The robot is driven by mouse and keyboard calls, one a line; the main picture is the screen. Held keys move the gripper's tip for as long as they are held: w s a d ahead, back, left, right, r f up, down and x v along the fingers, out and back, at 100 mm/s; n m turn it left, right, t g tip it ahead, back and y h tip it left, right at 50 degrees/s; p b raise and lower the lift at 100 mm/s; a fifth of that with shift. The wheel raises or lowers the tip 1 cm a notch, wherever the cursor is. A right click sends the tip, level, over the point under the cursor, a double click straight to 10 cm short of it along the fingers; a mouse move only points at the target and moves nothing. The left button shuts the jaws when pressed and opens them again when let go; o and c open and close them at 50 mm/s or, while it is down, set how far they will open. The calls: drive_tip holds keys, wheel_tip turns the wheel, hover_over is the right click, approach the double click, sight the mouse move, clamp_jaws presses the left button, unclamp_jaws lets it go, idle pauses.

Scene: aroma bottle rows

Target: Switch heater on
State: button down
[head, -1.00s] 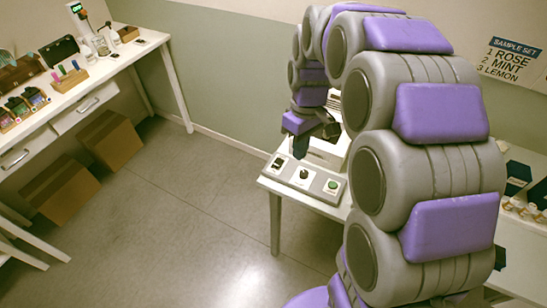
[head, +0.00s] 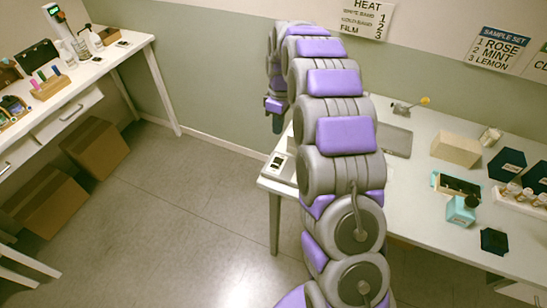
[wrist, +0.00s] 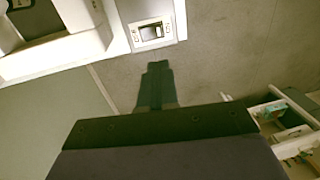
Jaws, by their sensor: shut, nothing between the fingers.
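My gripper (head: 277,124) points down beside the table's left end in the head view. In the wrist view its dark green fingers (wrist: 156,82) are together and empty, just below the panel in the picture; no contact shows. The knob and green button are hidden in the head view.
The right table (head: 413,190) holds a beige block (head: 456,149), a teal bottle (head: 461,210) and dark boxes. A left table (head: 103,66) carries bottles and a wooden rack, with cardboard boxes (head: 95,147) below. The floor between the tables is clear.

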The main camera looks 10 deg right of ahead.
drive_tip(key=shift+d, duration=0.2)
drive_tip(key=b, duration=0.3)
approach(276, 164)
drive_tip(key=f, duration=0.4)
drive_tip(key=a+f, duration=0.1)
drive_tip(key=f, duration=0.2)
drive_tip(key=shift+s, duration=0.4)
drive_tip(key=shift+s+f+t, duration=0.1)
drive_tip(key=shift+f+t, duration=0.1)
drive_tip(key=shift+t, duration=0.1)
drive_tip(key=shift+d+r, duration=0.1)
drive_tip(key=shift+w+d+r+p, duration=0.1)
drive_tip(key=shift+w+d+p, duration=0.25)
drive_tip(key=shift+w, duration=0.4)
